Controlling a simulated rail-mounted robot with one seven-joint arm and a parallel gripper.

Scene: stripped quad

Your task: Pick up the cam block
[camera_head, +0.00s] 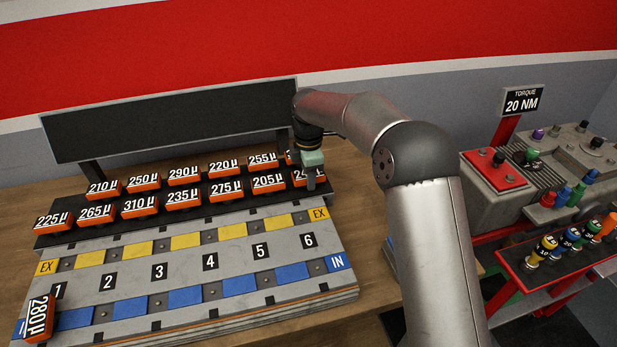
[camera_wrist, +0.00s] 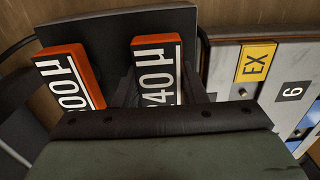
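No block is labelled as the cam block. Orange blocks with white number labels stand in two rows on a dark rack (camera_head: 50,241). My gripper (camera_head: 312,182) is at the right end of the front row, pointing down at a 240 µ block (camera_head: 301,177), which it partly hides. In the wrist view the 240 µ block (camera_wrist: 157,72) shows between the two dark fingers (camera_wrist: 159,92). I cannot tell whether they touch it. A second block ending in 00 µ (camera_wrist: 70,75) stands beside it, outside the fingers.
A grey plate (camera_head: 185,262) has yellow EX and blue IN squares, numbered 1 to 6. A 280 µ block (camera_head: 38,318) sits at its left end. A dark panel (camera_head: 170,118) stands behind the rack. A red tool stand (camera_head: 495,172) with coloured sockets is at right.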

